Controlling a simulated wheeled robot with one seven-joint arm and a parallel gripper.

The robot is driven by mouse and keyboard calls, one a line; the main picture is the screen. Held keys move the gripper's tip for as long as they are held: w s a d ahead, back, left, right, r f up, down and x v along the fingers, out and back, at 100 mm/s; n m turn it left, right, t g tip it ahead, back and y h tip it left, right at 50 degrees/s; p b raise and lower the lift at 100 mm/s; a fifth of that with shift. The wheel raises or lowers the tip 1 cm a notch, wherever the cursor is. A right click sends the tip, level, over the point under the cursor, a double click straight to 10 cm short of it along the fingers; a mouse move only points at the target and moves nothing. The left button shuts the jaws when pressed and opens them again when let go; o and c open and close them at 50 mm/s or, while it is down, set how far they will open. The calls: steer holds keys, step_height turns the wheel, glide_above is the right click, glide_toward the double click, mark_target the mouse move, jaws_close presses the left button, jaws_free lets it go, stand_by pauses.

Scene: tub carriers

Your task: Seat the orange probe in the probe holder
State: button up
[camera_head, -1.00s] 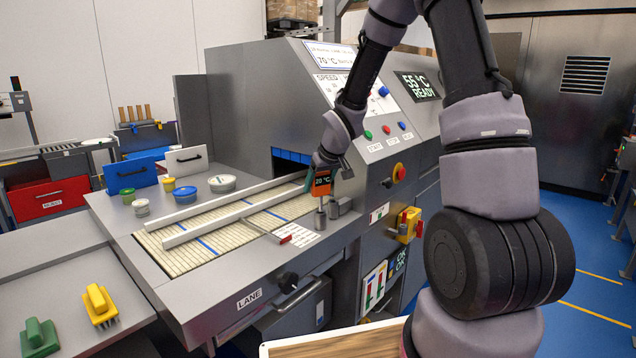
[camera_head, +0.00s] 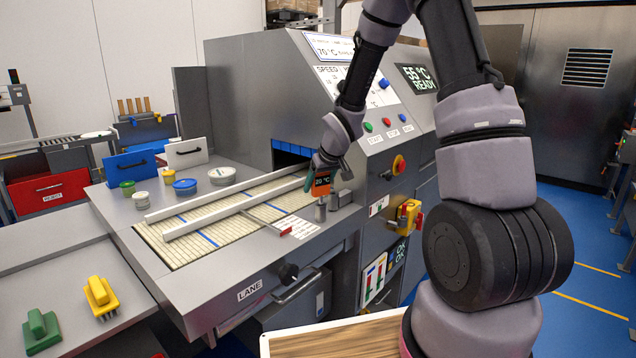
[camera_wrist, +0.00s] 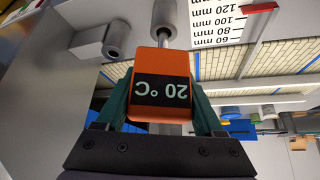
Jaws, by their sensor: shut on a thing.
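The orange probe (camera_head: 321,183) is upright, its dark display reading 20 °C. My gripper (camera_wrist: 160,98) is shut on its orange body, one green finger on each side. In the wrist view the orange probe (camera_wrist: 160,62) has a short bright metal stem running into the end of a grey cylinder. I take this cylinder for the probe holder (camera_wrist: 165,16). In the head view the probe holder (camera_head: 321,213) stands directly under the orange body with only a small gap. The stem's tip is hidden.
Another grey cylinder (camera_wrist: 117,38) stands close beside the holder. The slatted lane (camera_head: 190,236) with white rails (camera_head: 215,215) lies left of it. A red-ended ruler slider (camera_head: 284,231) and a millimetre scale (camera_head: 303,228) are close by. The sloped control panel rises behind.

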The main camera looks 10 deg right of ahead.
steer(key=shift+f, duration=0.45)
steer(key=o, duration=1.6)
steer(key=shift+c, duration=0.2)
steer(key=v, duration=1)
steer(key=shift+s+r, duration=0.15)
steer(key=shift+r, duration=0.15)
steer(key=shift+d+r, duration=0.1)
steer(key=s+d+r+m, duration=0.1)
steer(key=s+r+m, duration=0.2)
steer(key=s+r, duration=0.6)
steer(key=s+d+r+m, duration=0.2)
steer(key=s+r+m, duration=0.2)
steer(key=s+r, duration=0.5)
steer(key=s, duration=0.6)
steer(key=shift+s+d+t, duration=0.3)
steer(key=shift+s+t, duration=0.05)
steer(key=shift+t, duration=0.05)
